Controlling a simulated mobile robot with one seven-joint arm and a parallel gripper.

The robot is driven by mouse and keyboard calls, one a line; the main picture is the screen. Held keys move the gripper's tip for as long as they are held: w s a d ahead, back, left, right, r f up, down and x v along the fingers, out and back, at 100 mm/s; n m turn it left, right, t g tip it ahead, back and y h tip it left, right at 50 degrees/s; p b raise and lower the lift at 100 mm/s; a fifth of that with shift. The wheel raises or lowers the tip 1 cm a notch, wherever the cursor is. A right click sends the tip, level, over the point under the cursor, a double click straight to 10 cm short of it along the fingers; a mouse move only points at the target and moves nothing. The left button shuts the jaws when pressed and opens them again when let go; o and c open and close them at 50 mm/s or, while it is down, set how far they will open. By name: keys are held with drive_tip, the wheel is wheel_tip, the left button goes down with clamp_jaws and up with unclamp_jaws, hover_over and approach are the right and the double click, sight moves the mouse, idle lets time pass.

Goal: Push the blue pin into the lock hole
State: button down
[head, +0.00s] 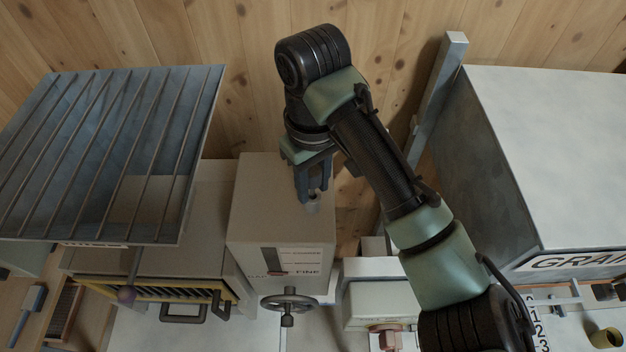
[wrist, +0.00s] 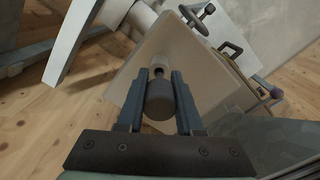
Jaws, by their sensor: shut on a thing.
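My gripper (head: 313,196) points down at the top of a beige box (head: 280,262) with a "FINE" scale on its front. In the wrist view my gripper (wrist: 159,78) has its fingers on both sides of a dark grey, knob-like cylinder (wrist: 159,101) and is shut on it. A narrower dark part and a pale round piece (wrist: 160,62) show beyond the cylinder, near the fingertips. I cannot tell whether these pieces are fixed to the box. I cannot make out a clearly blue pin or a lock hole in either view.
A barred blue-grey grate (head: 110,150) stands left of the box. A large grey "GRAIN" bin (head: 550,150) and a slanted metal post (head: 437,95) stand to the right.

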drive_tip(key=shift+f+b, duration=0.3)
drive_tip(key=shift+f, duration=0.25)
drive_tip(key=shift+r, duration=0.25)
drive_tip(key=shift+r+p, duration=0.3)
idle(0.4)
